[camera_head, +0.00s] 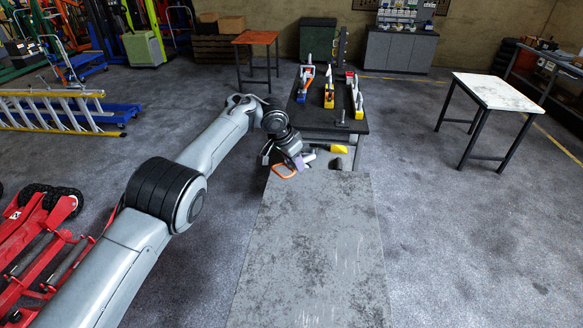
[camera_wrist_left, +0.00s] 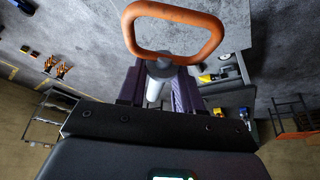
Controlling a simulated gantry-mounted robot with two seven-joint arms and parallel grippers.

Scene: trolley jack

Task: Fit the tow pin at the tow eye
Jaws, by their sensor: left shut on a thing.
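The tow pin has an orange loop handle (camera_head: 284,171) and a pale shaft (camera_head: 308,158). My left gripper (camera_head: 297,162) is shut on the tow pin, just beyond the far left corner of the grey worn top (camera_head: 313,240). In the left wrist view the orange loop (camera_wrist_left: 211,46) stands out past the purple fingers (camera_wrist_left: 158,85), and the pale shaft (camera_wrist_left: 154,91) shows between them. The tow eye cannot be made out clearly. A small dark rounded part (camera_head: 338,164) and a yellow part (camera_head: 338,149) show at the top's far edge. My right gripper is out of view.
A black table (camera_head: 335,122) with several coloured tools stands just beyond the grey top. A white-topped table (camera_head: 492,91) stands to the right and an orange-topped table (camera_head: 256,38) behind. Red wheeled equipment (camera_head: 40,240) is at the left.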

